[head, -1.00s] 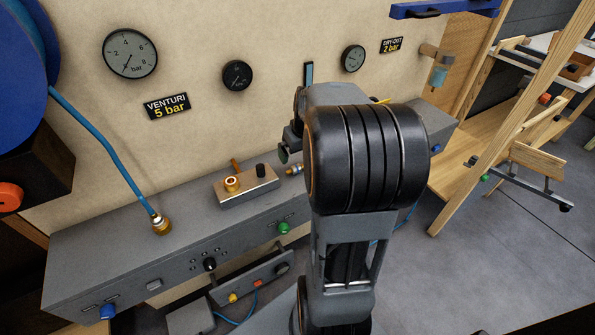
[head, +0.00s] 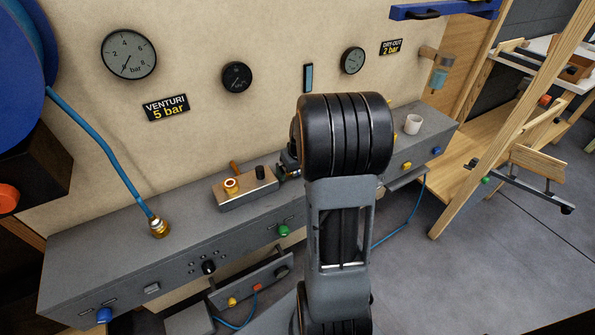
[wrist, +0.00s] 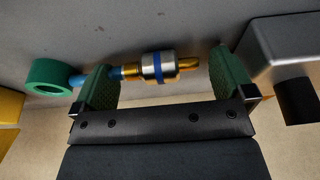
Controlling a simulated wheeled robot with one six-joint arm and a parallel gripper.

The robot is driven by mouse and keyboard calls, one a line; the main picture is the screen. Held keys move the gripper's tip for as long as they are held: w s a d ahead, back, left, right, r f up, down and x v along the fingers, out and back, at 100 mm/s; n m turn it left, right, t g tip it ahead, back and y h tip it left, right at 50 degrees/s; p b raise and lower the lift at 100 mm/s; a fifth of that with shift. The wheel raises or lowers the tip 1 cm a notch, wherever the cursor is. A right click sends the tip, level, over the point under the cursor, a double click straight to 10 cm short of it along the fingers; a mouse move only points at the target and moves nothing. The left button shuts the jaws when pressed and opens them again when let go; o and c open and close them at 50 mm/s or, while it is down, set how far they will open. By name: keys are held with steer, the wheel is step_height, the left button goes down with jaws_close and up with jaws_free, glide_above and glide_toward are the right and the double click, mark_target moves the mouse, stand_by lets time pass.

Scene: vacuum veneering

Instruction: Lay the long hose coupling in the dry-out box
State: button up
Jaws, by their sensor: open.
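In the wrist view, a hose coupling (wrist: 158,68) with a silver body, blue band and brass end lies on the grey bench top. A blue section shows at its left end, by a green ring (wrist: 48,77). My gripper (wrist: 163,60) is open, its green-padded fingers on either side of the coupling. The left finger overlaps the blue section; I cannot tell whether it touches. In the head view the coupling is hidden behind my arm, and only a bit of my gripper (head: 289,160) shows. I cannot make out the dry-out box; only a DRY-OUT sign (head: 391,47) shows.
A metal block (head: 246,194) with a brass fitting and black knob stands left of my gripper; in the wrist view it is close by the right finger (wrist: 285,45). A white cup (head: 413,124) stands on the bench's right end. A blue hose (head: 105,150) meets the bench at left.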

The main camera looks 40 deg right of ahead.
steer(key=c, duration=1.1)
steer(key=shift+r, duration=0.1)
